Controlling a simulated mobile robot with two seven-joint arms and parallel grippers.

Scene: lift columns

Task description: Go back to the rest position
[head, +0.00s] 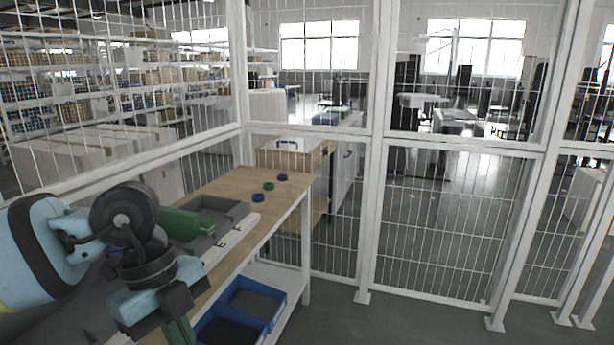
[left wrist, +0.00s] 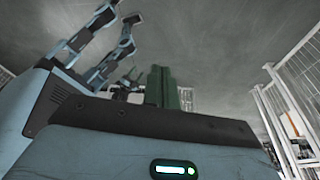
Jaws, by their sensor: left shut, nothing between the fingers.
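My left arm comes in from the left in the head view, bent over the near end of the wooden workbench (head: 215,192). My left gripper (head: 180,333) points down at the bottom of that view, partly cut off by the frame edge. In the left wrist view its green fingers (left wrist: 164,88) are together with nothing between them, in front of my own blue and black body.
A grey tray (head: 235,211) and a green part (head: 188,224) lie on the bench near my arm. Blue (head: 258,197), green (head: 269,186) and purple (head: 282,177) rings lie farther along. Blue bins (head: 268,292) sit on a lower shelf. White mesh fencing (head: 375,150) stands behind.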

